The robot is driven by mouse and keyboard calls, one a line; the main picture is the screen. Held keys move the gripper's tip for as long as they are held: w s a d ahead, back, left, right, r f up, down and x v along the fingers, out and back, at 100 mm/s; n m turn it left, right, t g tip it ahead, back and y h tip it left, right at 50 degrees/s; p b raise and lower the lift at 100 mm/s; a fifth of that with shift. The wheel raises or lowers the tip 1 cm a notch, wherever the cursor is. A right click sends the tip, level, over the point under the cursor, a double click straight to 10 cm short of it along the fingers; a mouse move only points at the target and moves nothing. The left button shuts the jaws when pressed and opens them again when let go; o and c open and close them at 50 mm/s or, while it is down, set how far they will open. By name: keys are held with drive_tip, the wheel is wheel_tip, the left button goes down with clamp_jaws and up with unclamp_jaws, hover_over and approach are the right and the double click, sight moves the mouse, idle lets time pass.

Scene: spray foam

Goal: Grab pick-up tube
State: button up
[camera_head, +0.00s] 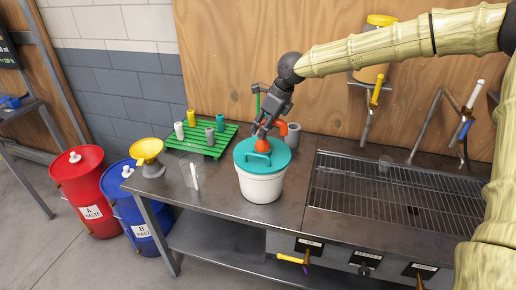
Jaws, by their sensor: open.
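No object is plainly marked as the pick-up tube, and I cannot tell which one it is. A thin white upright tube-like piece (195,176) stands by a clear container at the left of the metal table. My gripper (264,127) is open and points down over the teal lid (246,160) of a white bucket (261,187). An orange piece (262,146) sits at the lid, just below my fingers. Another orange part shows beside the fingers. Whether my fingers touch either is too small to tell.
A green slatted rack (207,147) holds several small cylinders behind the bucket. A wire grate (400,194) covers the right side. A red drum (85,190) and a blue drum (133,217) stand on the floor.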

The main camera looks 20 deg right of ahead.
drive_tip(key=shift+w+f, duration=0.25)
drive_tip(key=shift+f, duration=0.6)
clamp_jaws()
drive_tip(key=shift+a, duration=0.1)
drive_tip(key=shift+r, duration=0.15)
